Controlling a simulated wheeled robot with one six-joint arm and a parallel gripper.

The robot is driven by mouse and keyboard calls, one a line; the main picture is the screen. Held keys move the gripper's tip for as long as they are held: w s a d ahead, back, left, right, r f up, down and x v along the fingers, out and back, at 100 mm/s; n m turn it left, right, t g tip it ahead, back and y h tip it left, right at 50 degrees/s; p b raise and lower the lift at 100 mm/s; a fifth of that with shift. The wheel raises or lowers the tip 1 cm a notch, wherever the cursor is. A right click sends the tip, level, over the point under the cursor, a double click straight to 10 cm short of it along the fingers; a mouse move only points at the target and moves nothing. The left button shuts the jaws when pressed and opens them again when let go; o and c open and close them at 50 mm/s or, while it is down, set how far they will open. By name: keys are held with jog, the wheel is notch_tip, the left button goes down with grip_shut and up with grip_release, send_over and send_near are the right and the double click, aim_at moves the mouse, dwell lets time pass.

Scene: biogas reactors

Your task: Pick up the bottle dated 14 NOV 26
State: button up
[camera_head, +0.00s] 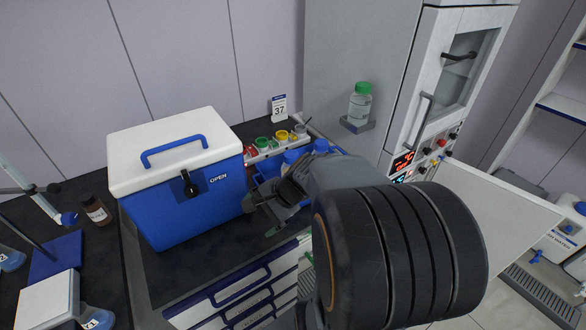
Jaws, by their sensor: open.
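No date of 14 NOV 26 can be read on any bottle here. A clear bottle with a green cap (360,105) stands upright on a small bracket on the grey cabinet's side; its label is too small to read. A brown bottle with a dark cap (95,209) stands at the left, left of the cooler box. Blue-capped items (291,157) are partly hidden behind my arm. My gripper (262,213) is open over the dark bench, just right of the cooler box; my arm hides part of it, and I see nothing between its fingers.
The blue cooler box (180,212) with its white lid stands close left of my gripper. A rack of coloured caps (275,142) and a card reading 37 (279,108) are behind. The grey cabinet (350,50) rises at the back right. Drawers (245,295) are below the bench.

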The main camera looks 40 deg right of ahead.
jog(key=shift+o, duration=0.5)
jog(key=w+d+m+t, duration=0.2)
jog(key=d+m+t, duration=0.2)
jog(key=d+m, duration=0.4)
jog(key=shift+w+d+m+p, duration=0.25)
jog(key=shift+w+m+p, duration=0.05)
jog(key=shift+m+p, duration=0.1)
jog(key=d+m+t+h, duration=0.4)
jog(key=d+m+t, duration=0.1)
jog(key=d+m, duration=0.6)
jog(key=shift+h, duration=0.5)
jog(key=shift+s+d+f+p+x, duration=0.1)
jog(key=shift+d+f+p+x, duration=0.25)
jog(key=shift+x, duration=1.8)
jog(key=shift+s+d+f+p+x, duration=0.2)
jog(key=shift+p+x, duration=0.3)
jog(key=shift+x, duration=1.6)
jog(key=shift+w+d+f+p+x, duration=0.15)
jog(key=shift+d+p+x, duration=0.25)
jog(key=shift+x, duration=1.75)
jog(key=c, duration=1.2)
jog(key=shift+r, duration=0.15)
